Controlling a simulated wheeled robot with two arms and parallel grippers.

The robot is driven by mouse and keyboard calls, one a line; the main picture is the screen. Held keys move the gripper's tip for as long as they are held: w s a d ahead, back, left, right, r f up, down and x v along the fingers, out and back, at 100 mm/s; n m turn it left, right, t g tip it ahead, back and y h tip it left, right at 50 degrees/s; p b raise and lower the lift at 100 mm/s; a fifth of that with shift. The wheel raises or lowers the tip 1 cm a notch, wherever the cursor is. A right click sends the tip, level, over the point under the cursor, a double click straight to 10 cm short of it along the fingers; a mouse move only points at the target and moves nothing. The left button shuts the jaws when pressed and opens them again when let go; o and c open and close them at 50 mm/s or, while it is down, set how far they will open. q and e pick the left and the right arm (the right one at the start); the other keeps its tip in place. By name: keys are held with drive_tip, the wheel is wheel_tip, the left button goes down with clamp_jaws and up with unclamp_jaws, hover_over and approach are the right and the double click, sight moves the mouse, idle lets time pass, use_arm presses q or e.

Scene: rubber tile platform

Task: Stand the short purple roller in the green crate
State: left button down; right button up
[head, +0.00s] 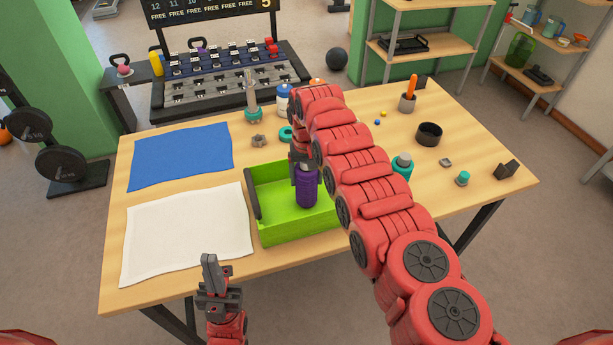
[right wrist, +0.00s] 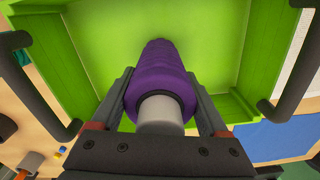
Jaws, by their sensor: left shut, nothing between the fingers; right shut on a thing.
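The short purple roller (head: 307,188) is upright in my right gripper (head: 305,166), over the inside of the green crate (head: 279,234). In the right wrist view the gripper (right wrist: 163,110) is shut on the roller (right wrist: 160,72) near its pale end, and the roller points down toward the green floor of the crate (right wrist: 205,45). I cannot tell whether the roller's lower end touches that floor. My right arm hides the crate's right part.
A white cloth (head: 187,235) and a blue cloth (head: 181,156) lie left of the crate. A teal-capped container (head: 402,165), a black ring-shaped bowl (head: 429,134) and small parts stand to the right. The crate has dark handles (head: 253,194).

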drive_tip(key=shift+f+b, duration=0.35)
drive_tip(key=shift+b, duration=0.05)
drive_tip(key=o, duration=1.4)
wheel_tip(320, 180, up, 6)
drive_tip(key=p, duration=0.4)
drive_tip(key=shift+f+p, duration=0.25)
drive_tip(key=shift+p, duration=0.1)
drive_tip(key=shift+r+p, duration=0.3)
drive_tip(key=shift+r, duration=0.45)
